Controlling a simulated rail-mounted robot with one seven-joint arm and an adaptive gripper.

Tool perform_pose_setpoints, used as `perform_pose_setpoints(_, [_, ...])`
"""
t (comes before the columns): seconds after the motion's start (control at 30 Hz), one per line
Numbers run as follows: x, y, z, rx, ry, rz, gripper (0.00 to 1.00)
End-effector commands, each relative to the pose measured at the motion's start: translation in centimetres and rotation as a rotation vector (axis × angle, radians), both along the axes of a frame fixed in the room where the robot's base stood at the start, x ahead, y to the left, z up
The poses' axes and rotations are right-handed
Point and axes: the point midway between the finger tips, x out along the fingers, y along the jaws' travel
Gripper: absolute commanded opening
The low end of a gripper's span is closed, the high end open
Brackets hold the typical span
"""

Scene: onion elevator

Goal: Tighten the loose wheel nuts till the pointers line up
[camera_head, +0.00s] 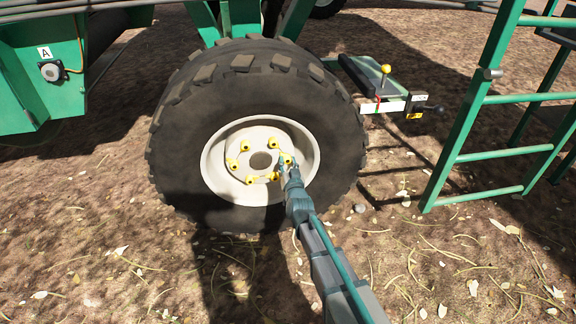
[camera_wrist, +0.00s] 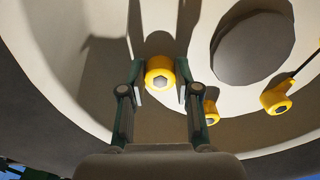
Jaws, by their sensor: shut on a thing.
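A large wheel with a pale rim (camera_head: 212,165) stands upright, with several yellow-capped wheel nuts around its round hub (camera_head: 260,161). My gripper (camera_head: 286,167) reaches the right side of the nut ring. In the wrist view, my gripper (camera_wrist: 161,85) has one finger on each side of a yellow-capped nut (camera_wrist: 160,74) and is shut on it. Two other nuts show there, one just right of the fingers (camera_wrist: 211,112) and one farther right (camera_wrist: 277,97) with a thin dark pointer. I cannot make out the held nut's pointer.
The black tyre (camera_head: 180,125) surrounds the rim. A green ladder (camera_head: 470,110) stands to the right. A bracket with a yellow-knobbed lever (camera_head: 385,72) juts out right of the tyre. A green panel (camera_head: 50,70) is at left. Bare, littered ground lies in front.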

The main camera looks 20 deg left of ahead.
Motion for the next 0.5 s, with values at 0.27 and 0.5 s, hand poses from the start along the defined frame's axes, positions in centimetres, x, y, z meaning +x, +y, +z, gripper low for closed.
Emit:
perform_pose_setpoints(0.27, [0.03,0.12,-0.02,0.139,0.077,0.001,0.00])
perform_pose_setpoints(0.5, [0.02,0.14,0.02,0.193,0.110,0.000,0.00])
